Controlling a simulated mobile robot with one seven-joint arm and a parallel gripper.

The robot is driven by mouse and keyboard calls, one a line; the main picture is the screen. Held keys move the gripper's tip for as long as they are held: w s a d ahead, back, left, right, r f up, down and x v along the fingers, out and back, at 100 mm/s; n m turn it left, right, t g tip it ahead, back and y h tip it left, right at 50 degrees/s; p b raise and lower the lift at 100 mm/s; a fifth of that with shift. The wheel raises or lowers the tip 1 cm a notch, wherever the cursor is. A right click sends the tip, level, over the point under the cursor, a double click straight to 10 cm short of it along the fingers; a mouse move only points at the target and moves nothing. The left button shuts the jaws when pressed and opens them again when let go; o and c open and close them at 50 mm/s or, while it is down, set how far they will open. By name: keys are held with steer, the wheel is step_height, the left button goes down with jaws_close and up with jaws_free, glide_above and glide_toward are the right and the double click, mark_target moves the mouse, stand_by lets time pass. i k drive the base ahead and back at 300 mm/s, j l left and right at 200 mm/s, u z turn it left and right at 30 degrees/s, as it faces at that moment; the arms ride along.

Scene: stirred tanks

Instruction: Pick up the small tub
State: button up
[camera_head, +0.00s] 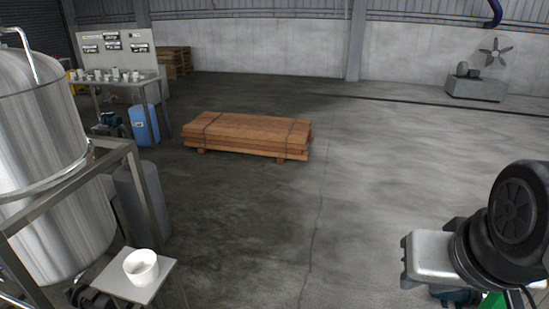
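A small white tub (141,268) stands upright and open at the top on a small, light square stand (117,284) at the lower left. Its inside looks empty. My arm shows at the lower right as a black round joint with a grey metal end, my gripper (424,258). It is far to the right of the tub, with a wide stretch of floor between them in the picture. I cannot make out its fingers clearly, and nothing held shows there.
A large steel tank (45,165) and its metal frame (148,195) stand close beside the stand. A bench (130,84) with several small white vessels is farther back, near a blue container (144,126). Strapped timber (248,136) lies mid-floor. The floor right of it is clear.

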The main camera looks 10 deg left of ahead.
mark_target(141, 266)
steer(key=i+u, duration=0.7)
steer(key=i+l+u, duration=0.35)
steer(key=i, duration=0.15)
steer(key=i+j+u, duration=0.2)
steer(key=u, duration=0.25)
steer(key=i+u, duration=0.9)
steer(key=i+l+u, duration=0.1)
steer(key=i+u, duration=0.2)
steer(key=i+l+u, duration=0.25)
steer(key=i+j, duration=0.05)
steer(key=j, duration=0.05)
